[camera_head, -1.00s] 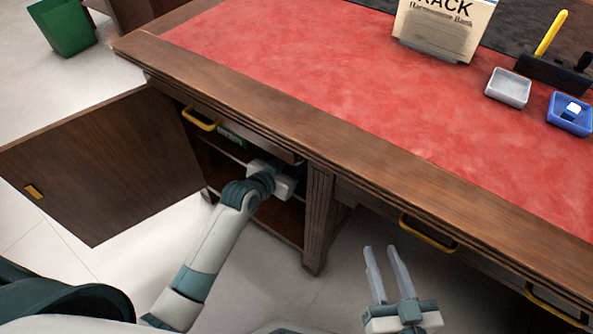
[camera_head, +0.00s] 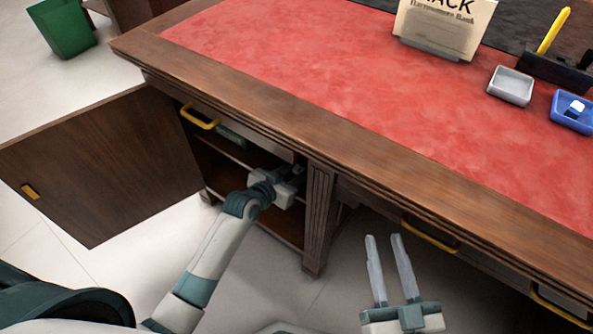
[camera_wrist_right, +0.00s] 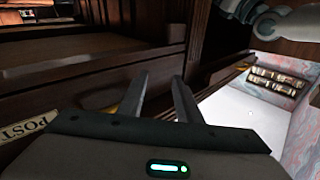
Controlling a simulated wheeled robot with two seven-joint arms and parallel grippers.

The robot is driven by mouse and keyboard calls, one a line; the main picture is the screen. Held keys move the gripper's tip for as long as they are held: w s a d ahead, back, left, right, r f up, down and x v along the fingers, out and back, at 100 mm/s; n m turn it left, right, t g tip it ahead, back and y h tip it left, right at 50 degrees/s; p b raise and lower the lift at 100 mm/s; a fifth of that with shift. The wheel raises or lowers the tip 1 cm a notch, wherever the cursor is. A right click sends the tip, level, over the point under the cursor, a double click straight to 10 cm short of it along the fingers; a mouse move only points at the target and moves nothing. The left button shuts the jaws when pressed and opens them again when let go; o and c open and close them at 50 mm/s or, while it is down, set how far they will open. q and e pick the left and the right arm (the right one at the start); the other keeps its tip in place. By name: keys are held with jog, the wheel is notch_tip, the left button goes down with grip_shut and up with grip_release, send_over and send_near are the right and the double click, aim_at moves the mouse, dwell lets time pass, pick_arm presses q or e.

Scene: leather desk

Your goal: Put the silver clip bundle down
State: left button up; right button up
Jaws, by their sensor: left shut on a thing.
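My left gripper (camera_head: 294,174) reaches into the open cabinet (camera_head: 292,228) under the desk's left end, at the shelf below the drawer. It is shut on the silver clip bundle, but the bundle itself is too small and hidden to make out. My right gripper (camera_head: 384,238) is open and empty in front of the desk, above the floor. Its two separated fingers also show in the right wrist view (camera_wrist_right: 159,82).
The cabinet door (camera_head: 105,165) stands open at the left. A drawer with a yellow handle (camera_head: 200,118) sits above the opening, and a wooden post (camera_head: 319,220) bounds it on the right. A grey tray (camera_head: 511,86) and blue tray (camera_head: 573,110) stand on the red desktop.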

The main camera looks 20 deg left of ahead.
pick_arm(q)
jog(key=shift+f, duration=0.15)
pick_arm(e)
jog(key=shift+r, duration=0.1)
pick_arm(q)
jog(key=o, duration=1.1)
jog(key=shift+s+r, duration=0.2)
jog(key=shift+r, duration=0.05)
jog(key=p+v, duration=0.2)
jog(key=v, duration=0.9)
jog(key=shift+s+p, duration=0.2)
jog(key=shift+p, duration=0.1)
pick_arm(e)
notch_tip(320, 180, down, 9)
jog(key=s+d+g+h, duration=0.1)
jog(key=d+g, duration=0.1)
jog(key=g, duration=0.3)
jog(key=shift+d+g+h, duration=0.15)
jog(key=shift+g+h, duration=0.15)
jog(key=shift+h, duration=0.1)
pick_arm(q)
jog(key=shift+s+a+r, duration=0.1)
jog(key=shift+r, duration=0.05)
